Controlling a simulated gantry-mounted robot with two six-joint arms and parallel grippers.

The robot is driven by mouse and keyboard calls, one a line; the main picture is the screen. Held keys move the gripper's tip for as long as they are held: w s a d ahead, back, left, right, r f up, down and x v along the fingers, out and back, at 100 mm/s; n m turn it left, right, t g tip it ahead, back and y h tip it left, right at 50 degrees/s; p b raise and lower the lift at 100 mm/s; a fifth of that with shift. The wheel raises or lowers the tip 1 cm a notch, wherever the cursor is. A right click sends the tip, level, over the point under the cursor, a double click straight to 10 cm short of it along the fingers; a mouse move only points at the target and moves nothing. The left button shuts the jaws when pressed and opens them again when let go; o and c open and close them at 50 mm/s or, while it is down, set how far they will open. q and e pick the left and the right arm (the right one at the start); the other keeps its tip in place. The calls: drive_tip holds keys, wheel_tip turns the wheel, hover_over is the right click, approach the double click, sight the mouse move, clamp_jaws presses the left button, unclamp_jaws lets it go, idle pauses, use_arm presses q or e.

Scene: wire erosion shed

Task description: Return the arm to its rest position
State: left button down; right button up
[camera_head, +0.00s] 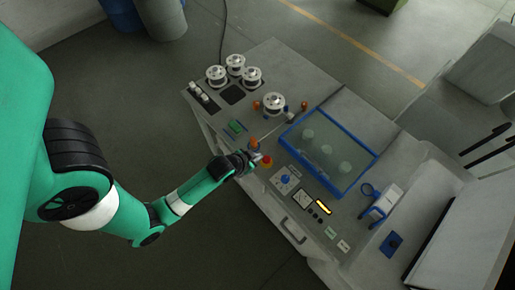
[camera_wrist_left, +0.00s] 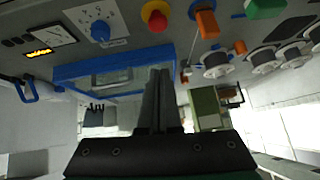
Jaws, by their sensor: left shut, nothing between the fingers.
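My left arm is green and comes in from the left in the head view. Its gripper (camera_head: 257,157) is above the front edge of the grey machine bench (camera_head: 226,124), close to the red emergency button (camera_head: 266,162). In the left wrist view the two dark fingers (camera_wrist_left: 158,100) lie together, with nothing between them. The red button (camera_wrist_left: 155,15) with its yellow base also shows there, beyond the fingers. My right gripper is in neither view.
A blue-framed clear cover (camera_head: 378,157) lies over several pale round parts. Several metal spools (camera_head: 216,74) stand at the bench's back left. Orange knobs, a blue knob (camera_head: 285,179) and a lit display (camera_head: 323,207) are near the gripper. The floor (camera_head: 200,262) at the front left is clear.

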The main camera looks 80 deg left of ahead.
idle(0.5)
use_arm(q)
drive_tip(key=w+d+r+m+t, duration=0.2)
drive_tip(key=w+r+t, duration=0.2)
drive_tip(key=w+r, duration=1)
drive_tip(key=w+d+r+t, duration=0.2)
drive_tip(key=w+r, duration=0.1)
drive_tip(key=r, duration=0.4)
drive_tip(key=w+d+r+t+h+p, duration=0.1)
drive_tip(key=w+r+t, duration=0.15)
drive_tip(key=r, duration=0.35)
drive_tip(key=w+d+r+t, duration=0.1)
drive_tip(key=w+d+r, duration=0.15)
drive_tip(key=r, duration=0.45)
drive_tip(key=d+r+m+t+h, duration=0.1)
drive_tip(key=d+r+t, duration=0.2)
drive_tip(key=r, duration=0.8)
drive_tip(key=d+r+m+t+h, duration=0.1)
drive_tip(key=d+r+t, duration=0.2)
drive_tip(key=r, duration=0.7)
drive_tip(key=s+d+r+t+h, duration=0.1)
drive_tip(key=s+d+r+t, duration=0.1)
drive_tip(key=s+r, duration=0.3)
drive_tip(key=s+d+r+m+t+h+p, duration=0.1)
drive_tip(key=s+r, duration=0.5)
drive_tip(key=r, duration=0.6)
drive_tip(key=shift+s+d+r+m+t+h, duration=0.3)
drive_tip(key=shift+d+t+h, duration=0.35)
drive_tip(key=shift+t, duration=0.5)
drive_tip(key=shift+w, duration=0.15)
